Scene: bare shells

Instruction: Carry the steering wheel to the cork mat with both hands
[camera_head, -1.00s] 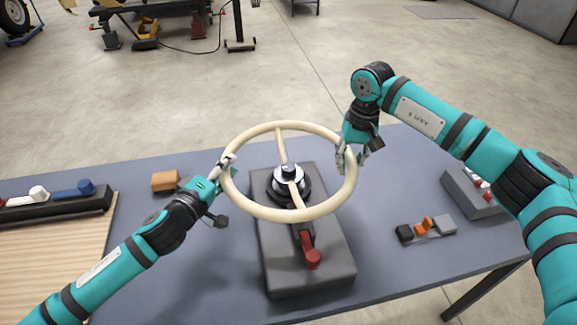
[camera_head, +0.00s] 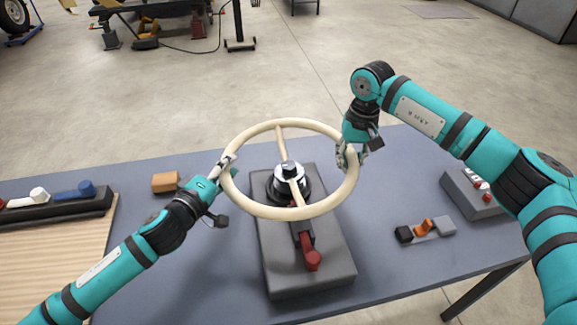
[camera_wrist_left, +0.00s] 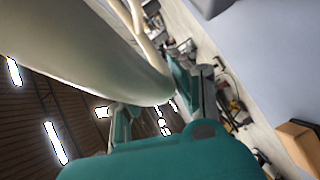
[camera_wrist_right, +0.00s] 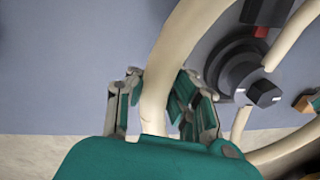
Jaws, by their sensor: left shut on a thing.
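The steering wheel (camera_head: 268,211), a cream ring with spokes, stands out over a dark grey pedestal block (camera_head: 310,277) with a round black and silver hub (camera_head: 291,170). Its height over the hub is unclear. My left gripper (camera_head: 225,166) is shut on the left side of the rim, which fills much of the left wrist view (camera_wrist_left: 95,50). My right gripper (camera_head: 350,156) is at the right side of the rim. In the right wrist view, its fingers (camera_wrist_right: 158,90) lie on either side of the rim; whether they press on it is unclear. I cannot identify the cork mat; a striped light-brown surface (camera_head: 50,256) lies at left.
A red lever (camera_head: 311,257) sticks out at the pedestal's front. An orange-brown block (camera_head: 165,182) lies left of the wheel. A dark rack (camera_head: 60,208) with coloured handles is far left. Small parts (camera_head: 425,229) and a grey box (camera_head: 471,193) lie right on the blue-grey table (camera_head: 395,266).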

